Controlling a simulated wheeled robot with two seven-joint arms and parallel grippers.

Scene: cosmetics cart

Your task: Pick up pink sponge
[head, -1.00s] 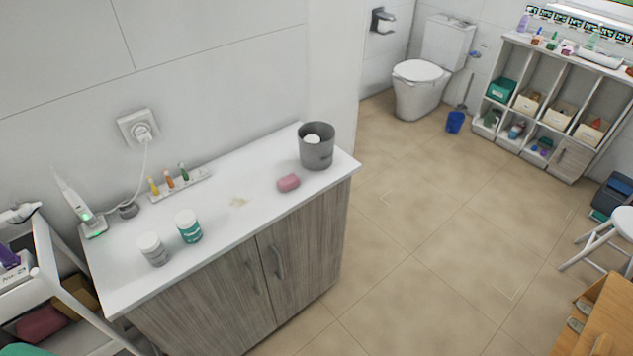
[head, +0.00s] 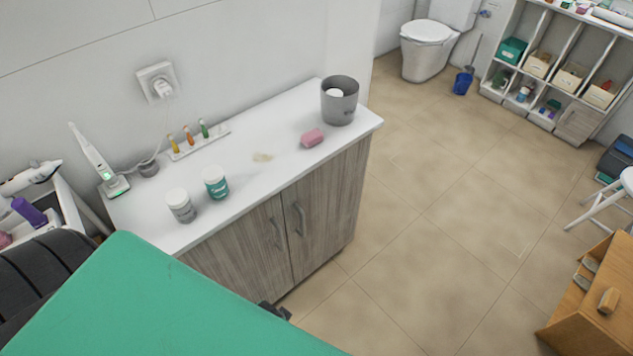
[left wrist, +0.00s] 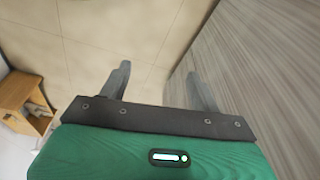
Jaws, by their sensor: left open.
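The pink sponge (head: 312,138) lies on the white countertop (head: 240,180) near its right end, in the head view. It sits in front of the grey bin. My left gripper (left wrist: 160,84) is open and empty in the left wrist view, with floor tiles and a wood-grain cabinet front beyond its fingers. In the head view my green left arm covers the lower left, and only a dark bit of the gripper (head: 275,311) shows past it, low beside the cabinet and well away from the sponge. The sponge is not in the left wrist view. My right gripper is not in view.
A grey bin (head: 339,102) stands behind the sponge. Two jars, a white-grey one (head: 181,206) and a teal one (head: 216,184), stand toward the front left. A tray of small bottles (head: 198,142) and an electric toothbrush (head: 97,160) are near the wall. A brownish smear marks the countertop.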

